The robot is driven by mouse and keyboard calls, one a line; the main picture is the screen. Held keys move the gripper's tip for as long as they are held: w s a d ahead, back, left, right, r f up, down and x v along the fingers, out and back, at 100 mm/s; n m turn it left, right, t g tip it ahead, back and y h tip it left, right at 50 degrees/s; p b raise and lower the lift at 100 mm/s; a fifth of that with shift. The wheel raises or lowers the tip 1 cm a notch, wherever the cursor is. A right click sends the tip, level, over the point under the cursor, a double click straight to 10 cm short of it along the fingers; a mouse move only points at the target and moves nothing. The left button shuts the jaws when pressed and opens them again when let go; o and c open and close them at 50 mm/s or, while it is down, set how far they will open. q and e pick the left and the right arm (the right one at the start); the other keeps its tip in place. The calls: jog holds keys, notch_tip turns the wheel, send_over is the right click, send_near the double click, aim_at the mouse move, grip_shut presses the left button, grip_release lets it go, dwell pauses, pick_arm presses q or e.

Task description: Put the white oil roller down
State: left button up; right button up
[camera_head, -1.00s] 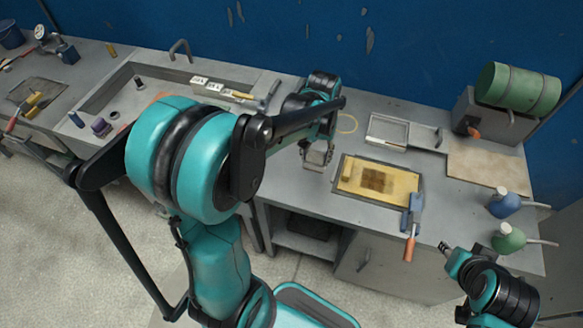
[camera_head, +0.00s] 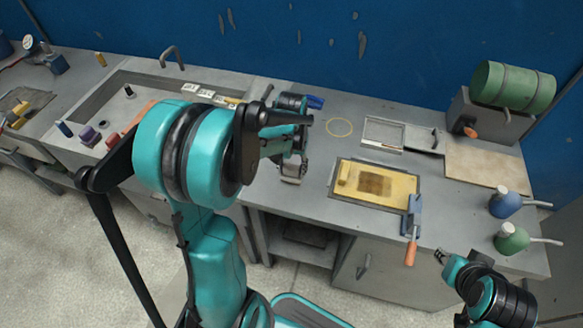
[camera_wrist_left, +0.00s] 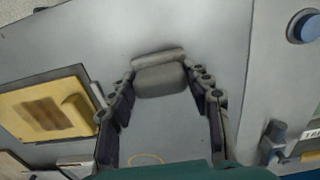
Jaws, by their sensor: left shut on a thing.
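My left gripper (camera_head: 292,169) is over the grey bench, left of the yellow panel (camera_head: 400,190). Its fingers (camera_wrist_left: 160,84) are shut on a pale grey-white roller (camera_wrist_left: 160,80), which lies crosswise between the fingertips in the left wrist view. In the head view the roller (camera_head: 292,179) shows small below the gripper. I cannot tell whether it touches the bench top. My right gripper (camera_head: 441,256) is small at the lower right, in front of the bench, and looks empty; its opening is unclear.
A yellow ring (camera_head: 338,127) lies on the bench behind the panel. A blue-and-orange tool (camera_head: 413,222) lies at the panel's front corner. A shallow tray (camera_head: 384,132) stands at the back, a sink (camera_head: 85,113) at the left. Bare bench lies around the roller.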

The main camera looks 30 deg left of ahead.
pick_arm(q)
jog(key=shift+f, duration=0.2)
jog(key=o, duration=1.2)
jog(key=shift+r, duration=0.15)
jog(key=shift+r, duration=0.3)
notch_tip(320, 180, up, 11)
jog(key=p, duration=0.4)
jog(key=s+d+r+m+t, duration=0.2)
jog(key=s+d+r+t, duration=0.1)
jog(key=s+d+t, duration=0.4)
jog(key=s+d, duration=0.3)
jog(key=s, duration=0.1)
jog(key=shift+d+r+m, duration=0.3)
jog(key=shift+r, duration=0.05)
